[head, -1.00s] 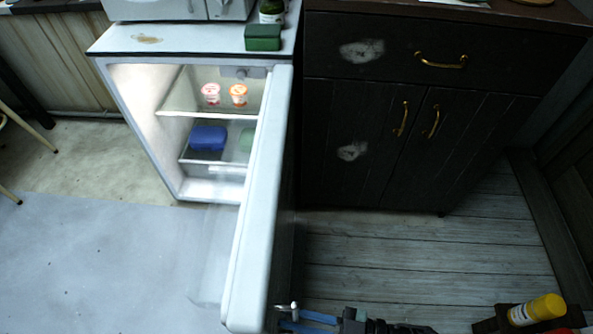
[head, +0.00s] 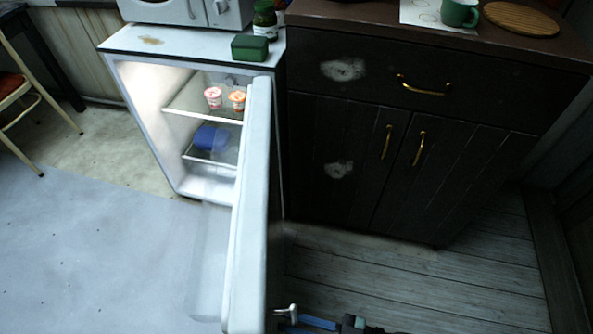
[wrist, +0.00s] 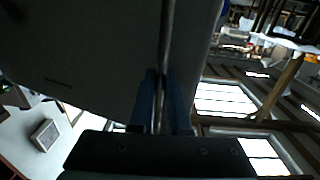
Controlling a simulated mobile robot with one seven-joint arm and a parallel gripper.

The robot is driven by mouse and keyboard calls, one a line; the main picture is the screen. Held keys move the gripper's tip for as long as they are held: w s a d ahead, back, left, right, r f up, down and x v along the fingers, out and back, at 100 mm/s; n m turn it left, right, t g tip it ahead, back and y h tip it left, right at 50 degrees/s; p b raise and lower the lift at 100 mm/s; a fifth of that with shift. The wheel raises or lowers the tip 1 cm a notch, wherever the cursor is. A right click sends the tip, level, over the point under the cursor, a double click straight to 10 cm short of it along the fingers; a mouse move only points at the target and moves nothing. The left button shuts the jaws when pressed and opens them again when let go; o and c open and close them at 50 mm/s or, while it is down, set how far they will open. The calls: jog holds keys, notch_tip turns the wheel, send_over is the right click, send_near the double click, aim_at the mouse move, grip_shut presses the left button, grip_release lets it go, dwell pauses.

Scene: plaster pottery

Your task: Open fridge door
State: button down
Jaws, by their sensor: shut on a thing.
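The fridge (head: 148,110) stands left of a dark cabinet, and its lit inside shows. The fridge door (head: 247,220) stands wide open, swung out toward me, seen nearly edge-on. My gripper (head: 287,316) is at the bottom of the head view, on the outer side of the door, at a metal handle (head: 293,309). In the wrist view, the blue fingers of my gripper (wrist: 160,88) are shut on the thin handle bar (wrist: 167,35), with the dark door face (wrist: 90,70) behind it. Most of the handle is hidden in the head view.
The dark cabinet (head: 340,210) with brass handles is right of the door. Wooden floor (head: 420,285) lies before it, and open grey floor (head: 90,260) lies to the left. A microwave (head: 195,12) and a green box (head: 250,48) sit on the fridge. Cups (head: 213,97) are inside.

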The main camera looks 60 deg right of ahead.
jog(key=shift+s+d, duration=0.2)
jog(key=shift+d, duration=0.25)
jog(key=c, duration=0.9)
grip_release()
jog(key=shift+a, duration=0.1)
jog(key=shift+s, duration=0.1)
